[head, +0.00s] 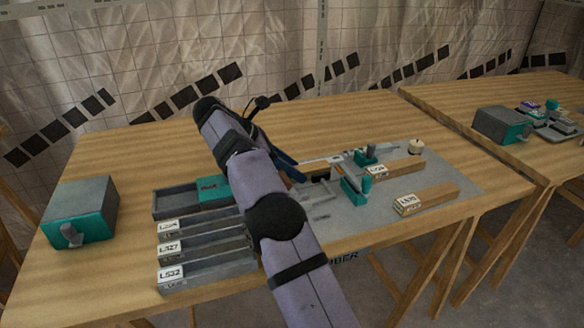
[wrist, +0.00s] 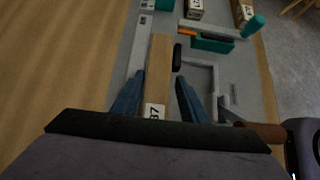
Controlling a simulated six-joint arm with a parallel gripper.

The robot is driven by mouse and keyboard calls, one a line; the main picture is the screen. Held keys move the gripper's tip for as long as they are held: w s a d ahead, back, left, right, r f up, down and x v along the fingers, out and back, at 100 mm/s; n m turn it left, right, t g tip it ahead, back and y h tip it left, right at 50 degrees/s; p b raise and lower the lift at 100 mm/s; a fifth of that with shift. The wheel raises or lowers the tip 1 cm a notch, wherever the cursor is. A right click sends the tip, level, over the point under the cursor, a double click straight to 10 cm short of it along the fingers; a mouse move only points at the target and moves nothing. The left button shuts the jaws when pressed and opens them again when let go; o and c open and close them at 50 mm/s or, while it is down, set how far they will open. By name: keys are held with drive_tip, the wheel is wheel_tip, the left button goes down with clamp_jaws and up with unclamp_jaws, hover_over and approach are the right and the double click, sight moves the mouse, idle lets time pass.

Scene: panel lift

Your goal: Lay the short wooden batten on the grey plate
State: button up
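A pale wooden batten (wrist: 160,62) runs lengthwise between the two blue fingers of my gripper (wrist: 160,78) in the wrist view. Its near end has a white label partly reading "37". A narrow gap shows on each side between batten and fingers, so the gripper looks open around it. The grey plate (head: 465,183) lies on the right part of the table; it also shows in the wrist view (wrist: 258,75). Two labelled battens, a rear one (head: 403,167) and a front one (head: 436,196), lie on it.
Labelled grey trays (head: 215,268) lie left of my arm, with a teal-and-grey box (head: 80,210) farther left. A brown handle (wrist: 262,132) is close right of my gripper. The table's rear is clear.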

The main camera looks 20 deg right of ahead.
drive_tip(key=p+v, duration=0.4)
drive_tip(key=v, duration=0.1)
drive_tip(key=p+v, duration=0.4)
drive_tip(key=v, duration=0.1)
drive_tip(key=shift+d+r, duration=0.2)
drive_tip(key=shift+d, duration=0.05)
drive_tip(key=shift+p+v, duration=1.1)
drive_tip(key=shift+p, duration=0.2)
drive_tip(key=shift+a+f, duration=0.15)
drive_tip(key=s+r+m+y+p, duration=0.1)
drive_tip(key=s+m+p, duration=0.1)
drive_tip(key=s+p, duration=0.1)
drive_tip(key=s+d+m+y+p, duration=0.1)
drive_tip(key=s+m+y+p, duration=0.1)
drive_tip(key=s, duration=0.3)
drive_tip(key=s+d+r+m+y+p, duration=0.1)
drive_tip(key=s+m+y+p, duration=0.1)
drive_tip(key=s+m+p, duration=0.2)
drive_tip(key=shift+s+r+p, duration=0.1)
drive_tip(key=shift+r+p, duration=0.2)
drive_tip(key=shift+p, duration=0.3)
drive_tip(key=s+a+f+m+y+p, duration=0.1)
drive_tip(key=s+m, duration=0.4)
drive_tip(key=s, duration=0.5)
drive_tip(key=s+a+f+m+y+p, duration=0.1)
drive_tip(key=s+m+y+p, duration=0.2)
drive_tip(key=s, duration=0.7)
drive_tip(key=m+p, duration=0.2)
drive_tip(key=shift+f+p, duration=0.15)
drive_tip(key=shift+p, duration=0.15)
